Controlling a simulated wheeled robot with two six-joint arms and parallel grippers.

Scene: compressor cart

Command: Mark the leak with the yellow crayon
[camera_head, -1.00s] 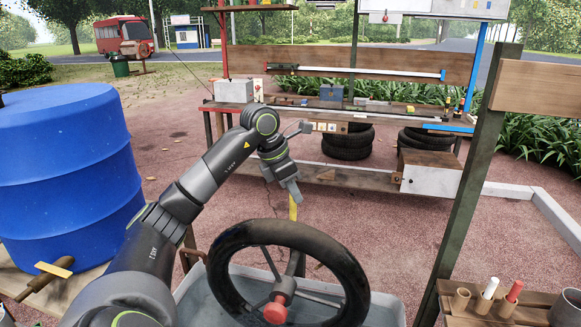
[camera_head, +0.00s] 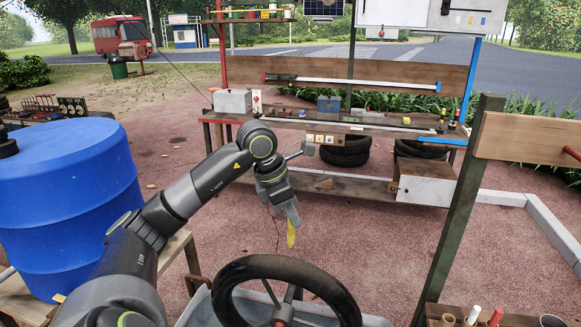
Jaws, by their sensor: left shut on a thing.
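My left gripper (camera_head: 289,213) hangs from the arm that comes in from the left and is shut on the yellow crayon (camera_head: 291,234). The crayon points downward, above and behind the dark tyre (camera_head: 290,267) as seen here. The tyre stands in a pale grey tub (camera_head: 194,307) at the bottom of the head view. The crayon looks apart from the tyre. I cannot make out a leak on the tyre. My right gripper is not in view.
A blue barrel (camera_head: 70,200) stands at the left. A wooden post (camera_head: 458,210) rises at the right, with a rack (camera_head: 450,312) holding a white and a red crayon at its foot. A workbench (camera_head: 340,122) stands behind, with open ground before it.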

